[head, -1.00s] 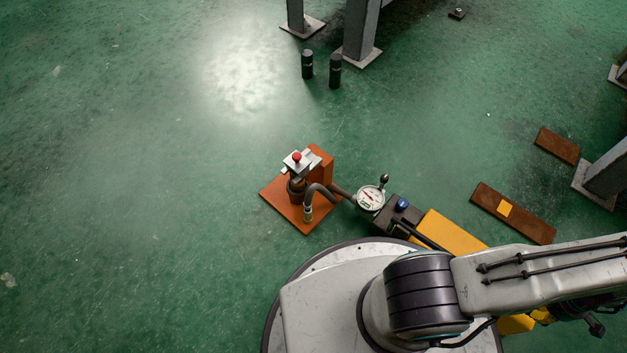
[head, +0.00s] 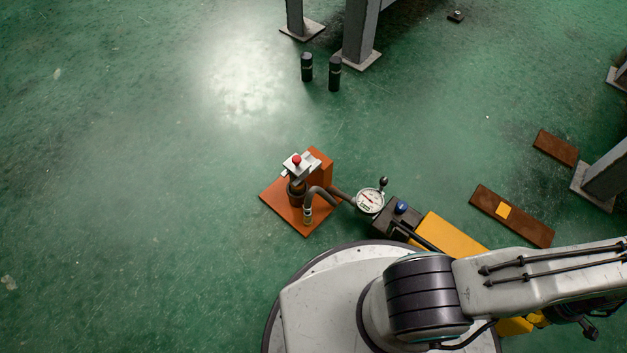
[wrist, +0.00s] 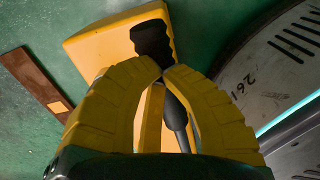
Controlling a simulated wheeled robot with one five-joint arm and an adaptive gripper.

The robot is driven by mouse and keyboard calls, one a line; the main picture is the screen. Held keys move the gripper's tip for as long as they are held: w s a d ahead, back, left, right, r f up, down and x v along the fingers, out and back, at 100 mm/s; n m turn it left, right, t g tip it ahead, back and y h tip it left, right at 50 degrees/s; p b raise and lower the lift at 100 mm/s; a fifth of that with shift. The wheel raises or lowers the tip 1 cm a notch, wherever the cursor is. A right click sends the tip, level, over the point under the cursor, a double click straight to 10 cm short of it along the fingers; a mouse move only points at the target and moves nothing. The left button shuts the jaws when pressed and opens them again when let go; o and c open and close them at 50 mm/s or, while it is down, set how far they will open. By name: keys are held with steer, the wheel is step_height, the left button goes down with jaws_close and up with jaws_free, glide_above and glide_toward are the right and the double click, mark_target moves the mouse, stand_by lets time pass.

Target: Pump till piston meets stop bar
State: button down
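The orange press frame (head: 322,172) stands on the floor, with a dark cylinder (head: 297,190) on its base plate. A silver bar (head: 303,169) with a red knob (head: 297,160) sits above the cylinder; any gap between piston and bar is too small to tell. A hose joins the cylinder to a round gauge (head: 370,200) on the yellow pump (head: 452,234). In the wrist view, the yellow fingers of my gripper (wrist: 163,71) close around the black pump handle (wrist: 152,39), their tips against it. In the head view my arm mostly hides the gripper.
My round base sits close beside the pump. A rusty plate (head: 525,222) with a yellow square and a smaller plate (head: 555,147) lie at right. Two dark cylinders (head: 307,67) stand near grey posts (head: 361,30) at the back. The left floor is clear.

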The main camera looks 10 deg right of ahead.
steer(key=r+p, duration=0.1)
steer(key=r, duration=0.1)
steer(key=r+p, duration=0.1)
steer(key=r, duration=0.1)
steer(key=r+p, duration=0.2)
steer(key=shift+w+a, duration=0.15)
steer(key=shift+w, duration=0.15)
step_height(320, 180, up, 8)
steer(key=w+a+p, duration=0.1)
steer(key=p, duration=0.4)
steer(key=shift+w+a+p, duration=0.25)
steer(key=shift+w+p, duration=0.05)
steer(key=shift+w, duration=0.05)
